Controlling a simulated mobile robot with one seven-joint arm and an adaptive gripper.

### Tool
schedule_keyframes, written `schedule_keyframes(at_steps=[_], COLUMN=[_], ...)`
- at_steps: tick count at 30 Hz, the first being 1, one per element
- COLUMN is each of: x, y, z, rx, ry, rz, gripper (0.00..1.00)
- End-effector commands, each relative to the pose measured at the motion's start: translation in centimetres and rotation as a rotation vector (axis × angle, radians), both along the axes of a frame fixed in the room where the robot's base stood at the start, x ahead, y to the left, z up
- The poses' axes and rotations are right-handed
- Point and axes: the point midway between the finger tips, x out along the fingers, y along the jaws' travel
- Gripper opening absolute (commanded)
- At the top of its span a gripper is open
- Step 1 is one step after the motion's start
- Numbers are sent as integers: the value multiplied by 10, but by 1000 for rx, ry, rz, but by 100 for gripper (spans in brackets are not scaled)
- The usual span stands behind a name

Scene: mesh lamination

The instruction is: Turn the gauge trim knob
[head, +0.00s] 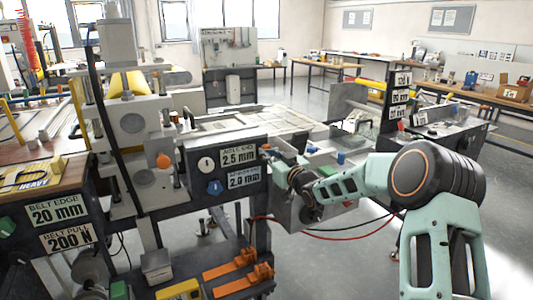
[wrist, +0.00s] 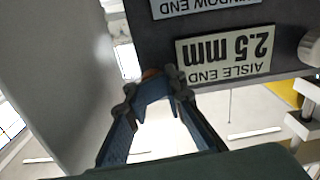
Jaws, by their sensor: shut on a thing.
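In the wrist view, my gripper (wrist: 152,88) has its fingertips closed around a small orange-brown knob (wrist: 150,73) beside the panel's edge. Most of this knob is hidden by the fingers. In the head view, my gripper (head: 275,156) is at the right end of the dark gauge panel (head: 194,162), with a bit of orange-red showing at its tips. The panel carries an "AISLE END 2.5 mm" label (head: 239,155) and a lower label (head: 244,178), reading WINDOW END in the wrist view. A white round knob (head: 206,163) and a blue knob (head: 214,187) are left of the labels.
Another orange knob (head: 163,161) is on the machine left of the panel. Orange clamp-like tools (head: 235,270) lie on the shelf below. Red and black cables hang under my arm. A second bench (head: 445,132) stands at right, with open floor between.

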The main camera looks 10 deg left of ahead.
Motion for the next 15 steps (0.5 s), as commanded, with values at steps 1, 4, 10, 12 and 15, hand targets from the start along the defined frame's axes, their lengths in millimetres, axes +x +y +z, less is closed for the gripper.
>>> schedule_keyframes(at_steps=[1,4,10,12,15], x=[6,6,7,6,6], y=[-15,-15,-15,-15,-14], z=[0,1,3,3,3], rx=[-2,-1,0,0,0], ry=[0,-2,-5,-6,-6], rz=[-24,-24,-25,-24,-24], gripper=[0,0,17,25,30])
